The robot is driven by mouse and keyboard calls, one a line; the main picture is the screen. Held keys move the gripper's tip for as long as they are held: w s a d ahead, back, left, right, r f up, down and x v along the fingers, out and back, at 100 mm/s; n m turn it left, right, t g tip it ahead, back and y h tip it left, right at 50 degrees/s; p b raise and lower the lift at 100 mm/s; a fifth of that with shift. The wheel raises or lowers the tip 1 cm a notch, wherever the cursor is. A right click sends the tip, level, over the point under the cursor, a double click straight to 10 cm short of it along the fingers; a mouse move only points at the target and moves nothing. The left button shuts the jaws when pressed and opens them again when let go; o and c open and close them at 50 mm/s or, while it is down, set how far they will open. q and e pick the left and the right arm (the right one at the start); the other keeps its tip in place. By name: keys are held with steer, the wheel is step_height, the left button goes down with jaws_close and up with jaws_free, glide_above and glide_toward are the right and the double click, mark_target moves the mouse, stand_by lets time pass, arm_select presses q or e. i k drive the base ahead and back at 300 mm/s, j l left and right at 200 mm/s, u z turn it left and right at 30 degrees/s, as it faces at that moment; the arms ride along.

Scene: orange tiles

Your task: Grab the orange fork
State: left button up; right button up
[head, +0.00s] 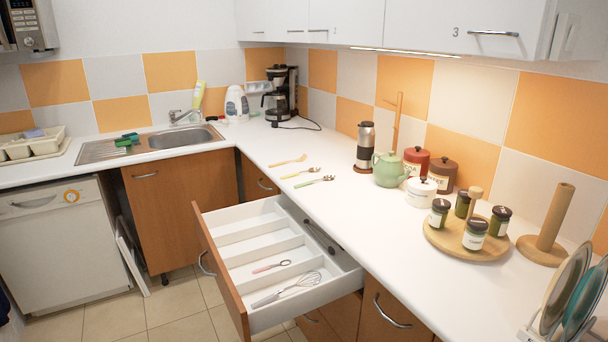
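Three utensils lie side by side on the white countertop above the open drawer. The farthest is an orange-yellow utensil (287,160), which looks like the orange fork, though its tines are too small to make out. Nearer are a utensil with a yellow handle (299,173) and one with a green handle (314,181). The open drawer (214,226) has white compartments. A small utensil with a pinkish-red handle (271,266) and a whisk (287,289) lie in it, and dark tongs-like utensils (320,236) lie in its right-hand compartment. Neither of my grippers is in view.
The drawer juts out from the right counter over the floor. A coffee maker (281,95), a green teapot (388,169), canisters (416,160) and a round tray of jars (440,236) stand along the wall. The counter between the utensils and the sink (177,137) is mostly clear.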

mark_target(288, 162)
steer(key=i+j, duration=0.15)
steer(key=i, duration=0.35)
steer(key=i+j, duration=0.1)
steer(key=i, duration=0.45)
steer(key=i+j, duration=0.15)
steer(key=i, duration=0.35)
steer(key=k, duration=0.65)
steer(key=z, duration=2.4)
